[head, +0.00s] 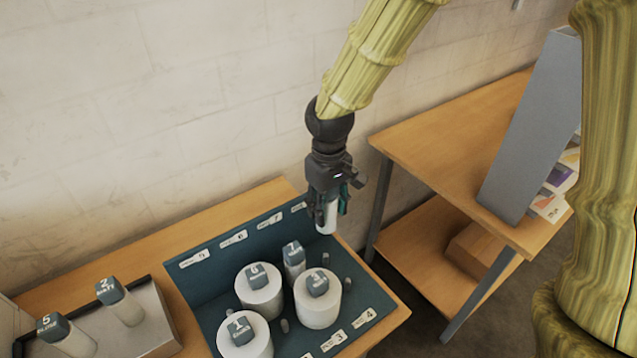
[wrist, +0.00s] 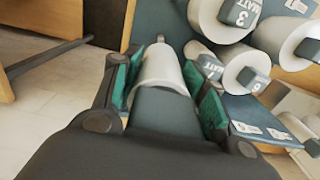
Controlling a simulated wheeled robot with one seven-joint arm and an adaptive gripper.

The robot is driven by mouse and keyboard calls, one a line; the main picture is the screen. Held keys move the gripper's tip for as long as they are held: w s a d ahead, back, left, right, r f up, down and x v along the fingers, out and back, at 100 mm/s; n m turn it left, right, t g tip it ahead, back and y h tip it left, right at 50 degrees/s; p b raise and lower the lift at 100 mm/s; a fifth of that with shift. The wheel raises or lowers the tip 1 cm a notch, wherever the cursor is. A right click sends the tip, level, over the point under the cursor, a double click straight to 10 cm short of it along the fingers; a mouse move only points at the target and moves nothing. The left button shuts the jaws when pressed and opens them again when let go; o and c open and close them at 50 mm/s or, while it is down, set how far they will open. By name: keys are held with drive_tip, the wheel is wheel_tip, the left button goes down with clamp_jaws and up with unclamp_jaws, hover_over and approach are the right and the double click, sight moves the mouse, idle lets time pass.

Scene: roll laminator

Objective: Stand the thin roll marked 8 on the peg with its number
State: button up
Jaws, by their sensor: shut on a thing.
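My gripper (head: 328,205) is shut on a thin white roll (head: 326,220) with a grey end cap, held upright over the back right corner of the dark blue peg board (head: 213,316). In the wrist view the roll (wrist: 162,68) lies between the green finger pads (wrist: 160,85). Its number cannot be read. A small grey peg tip (wrist: 160,38) shows just beyond the roll's far end; whether they touch cannot be told. The rearmost label (head: 298,207), beside the gripper, is too small to read surely.
Wide rolls 6 (head: 258,295), 3 (head: 318,307) and 1 (head: 246,345), and a thin roll (head: 294,262), stand on the board. Bare pegs (head: 347,283) show nearby. A tray at left holds rolls 2 (head: 124,307) and 5 (head: 72,342). A wooden table (head: 460,130) stands right.

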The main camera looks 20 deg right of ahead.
drive_tip(key=shift+w, duration=0.2)
drive_tip(key=shift+s+f+b, duration=0.1)
drive_tip(key=shift+s+b, duration=0.35)
drive_tip(key=shift+s, duration=0.2)
drive_tip(key=shift+f, duration=0.25)
drive_tip(key=w+f+b, duration=0.1)
drive_tip(key=f+b, duration=0.1)
drive_tip(key=b, duration=0.5)
approach(326, 255)
wheel_tip(326, 255, down, 2)
drive_tip(key=shift+b, duration=0.8)
drive_tip(key=shift+f+b, duration=0.4)
drive_tip(key=shift+f, duration=0.7)
drive_tip(key=shift+f, duration=1.6)
